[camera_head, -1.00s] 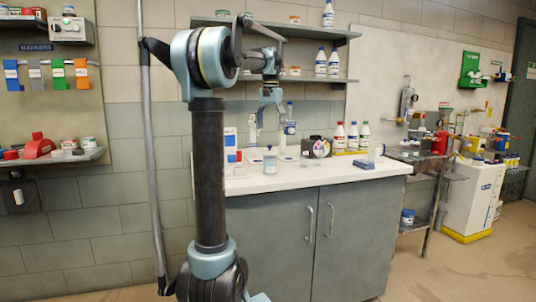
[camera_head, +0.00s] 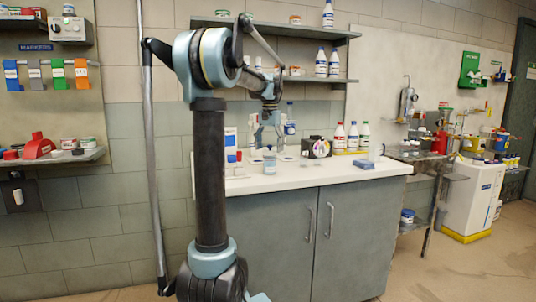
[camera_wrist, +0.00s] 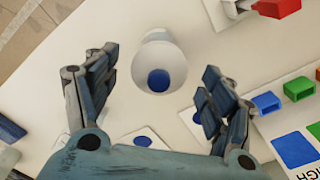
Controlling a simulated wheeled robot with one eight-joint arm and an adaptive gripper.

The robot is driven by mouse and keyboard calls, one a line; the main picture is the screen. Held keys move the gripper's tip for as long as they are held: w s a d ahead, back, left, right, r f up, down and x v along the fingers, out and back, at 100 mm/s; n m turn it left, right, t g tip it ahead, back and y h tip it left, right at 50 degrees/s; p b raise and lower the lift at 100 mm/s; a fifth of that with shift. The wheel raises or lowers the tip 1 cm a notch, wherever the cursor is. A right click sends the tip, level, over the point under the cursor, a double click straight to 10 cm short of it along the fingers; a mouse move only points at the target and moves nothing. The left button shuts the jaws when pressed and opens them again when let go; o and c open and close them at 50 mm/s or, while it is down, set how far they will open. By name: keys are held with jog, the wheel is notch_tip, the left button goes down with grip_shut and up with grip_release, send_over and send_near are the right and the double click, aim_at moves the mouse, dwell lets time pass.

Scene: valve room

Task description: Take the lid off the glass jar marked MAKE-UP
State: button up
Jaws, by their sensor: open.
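A pale glass jar (camera_head: 269,160) stands upright near the front edge of the white counter, left of its middle. The wrist view looks down on a pale round jar (camera_wrist: 158,62) with a blue round spot (camera_wrist: 158,79) on its top. No MAKE-UP marking is readable on it in either view. My gripper (camera_head: 268,138) points down just above the jar. In the wrist view my gripper (camera_wrist: 152,86) is open, with one finger on each side of the jar and visible gaps between. It holds nothing.
On the counter (camera_head: 325,176), a dark box (camera_head: 316,147) and several red-, white- and green-capped bottles (camera_head: 352,136) stand right of the jar. A blue block (camera_head: 363,164) lies near the right end. Green (camera_wrist: 299,88) and blue (camera_wrist: 267,102) holders lie right in the wrist view.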

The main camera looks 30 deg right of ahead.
jog(key=c, duration=1)
jog(key=shift+o, duration=0.2)
